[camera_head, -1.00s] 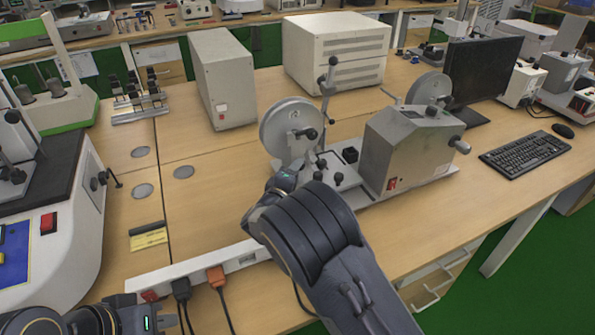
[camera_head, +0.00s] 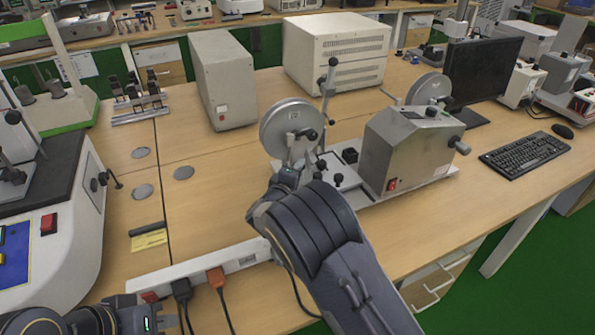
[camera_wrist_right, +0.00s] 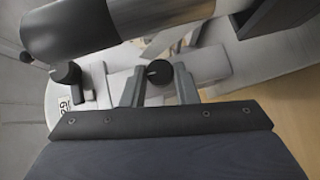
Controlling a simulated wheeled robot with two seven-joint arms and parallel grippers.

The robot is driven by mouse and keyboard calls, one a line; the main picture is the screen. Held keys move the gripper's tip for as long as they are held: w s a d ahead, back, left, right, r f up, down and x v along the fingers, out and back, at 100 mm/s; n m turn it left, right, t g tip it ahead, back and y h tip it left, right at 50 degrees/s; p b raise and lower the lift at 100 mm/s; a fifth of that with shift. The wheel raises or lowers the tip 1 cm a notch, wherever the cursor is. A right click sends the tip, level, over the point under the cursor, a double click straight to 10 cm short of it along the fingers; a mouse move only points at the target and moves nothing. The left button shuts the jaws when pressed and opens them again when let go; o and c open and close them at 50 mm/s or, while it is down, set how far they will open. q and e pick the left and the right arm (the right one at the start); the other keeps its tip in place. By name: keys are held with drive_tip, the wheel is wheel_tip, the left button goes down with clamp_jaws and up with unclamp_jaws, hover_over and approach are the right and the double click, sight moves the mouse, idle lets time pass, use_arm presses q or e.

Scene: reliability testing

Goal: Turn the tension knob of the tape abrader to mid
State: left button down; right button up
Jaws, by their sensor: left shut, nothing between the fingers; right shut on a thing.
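The tape abrader (camera_head: 408,150) stands on the bench, with a grey box body, two discs and several black knobs and levers. Its near disc (camera_head: 283,128) carries a small label. My right gripper (camera_wrist_right: 158,88) is at the abrader's front. In the right wrist view its two fingers stand either side of a small round black knob (camera_wrist_right: 159,72), shut on it. No mark on this knob is legible. In the head view my right wrist hides the fingers and this knob.
Another black knob (camera_wrist_right: 66,73) sits beside the held one. A dark cylinder (camera_wrist_right: 70,32) crosses the wrist view's top. A white power strip (camera_head: 205,266) with plugs lies along the front edge. A monitor (camera_head: 483,68) and keyboard (camera_head: 524,153) stand right.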

drive_tip(key=m+g+y+p, duration=0.1)
drive_tip(key=p, duration=0.4)
drive_tip(key=r+m+g+y+p, duration=0.1)
drive_tip(key=m+p, duration=0.1)
drive_tip(key=p, duration=0.3)
drive_tip(key=shift+d+r+g+y, duration=0.1)
drive_tip(key=shift+d+g+y, duration=0.1)
drive_tip(key=shift+g+y, duration=0.15)
drive_tip(key=shift+f+m+g+y+p, duration=0.2)
drive_tip(key=shift+m+g+y+p, duration=0.3)
drive_tip(key=shift+p, duration=0.7)
drive_tip(key=o, duration=1)
drive_tip(key=shift+w, duration=0.1)
drive_tip(key=v, duration=0.8)
